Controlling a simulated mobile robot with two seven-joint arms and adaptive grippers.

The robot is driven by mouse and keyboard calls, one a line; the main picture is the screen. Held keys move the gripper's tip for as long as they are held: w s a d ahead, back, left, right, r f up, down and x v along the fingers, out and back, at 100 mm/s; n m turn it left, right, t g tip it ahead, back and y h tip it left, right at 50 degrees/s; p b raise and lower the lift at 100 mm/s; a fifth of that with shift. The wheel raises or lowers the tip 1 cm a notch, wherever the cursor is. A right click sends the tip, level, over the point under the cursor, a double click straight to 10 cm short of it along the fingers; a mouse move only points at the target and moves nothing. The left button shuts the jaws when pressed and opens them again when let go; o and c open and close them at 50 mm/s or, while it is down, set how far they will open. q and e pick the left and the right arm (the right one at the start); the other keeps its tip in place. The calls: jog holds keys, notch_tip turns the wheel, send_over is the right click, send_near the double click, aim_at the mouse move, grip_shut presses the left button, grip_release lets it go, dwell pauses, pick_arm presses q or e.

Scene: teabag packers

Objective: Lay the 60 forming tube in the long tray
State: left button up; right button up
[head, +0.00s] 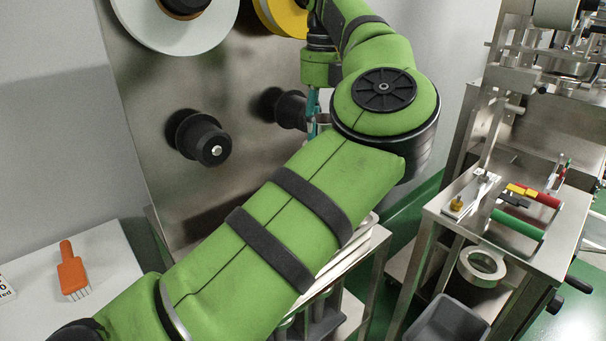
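My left arm comes in from the lower left and crosses the middle of the view. Its wrist points down behind its own elbow, beside the steel panel. A narrow teal part below the wrist may belong to my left gripper (313,108); the fingertips are hidden, so I cannot tell whether they hold anything. Pale tray-like edges (352,250) show behind my forearm, mostly covered; I cannot tell if this is the long tray. Grey upright cylinders (325,312) stand below them, partly hidden. No 60 label is readable. My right gripper is out of view.
A steel panel (140,110) carries reels and black hubs (205,141). An orange brush (72,271) lies on a white surface at left. At right, a steel table (462,226) holds green and red rollers (517,224). A tape ring (482,266) and grey bin (448,322) are lower.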

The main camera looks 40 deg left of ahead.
pick_arm(q)
jog(key=s+f, duration=0.5)
jog(key=f, duration=0.1)
jog(key=shift+f, duration=0.4)
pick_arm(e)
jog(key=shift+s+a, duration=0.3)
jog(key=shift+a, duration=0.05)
pick_arm(q)
jog(key=shift+s+a, duration=0.1)
jog(key=shift+f, duration=0.2)
jog(key=o, duration=1.6)
jog(key=shift+c, duration=0.2)
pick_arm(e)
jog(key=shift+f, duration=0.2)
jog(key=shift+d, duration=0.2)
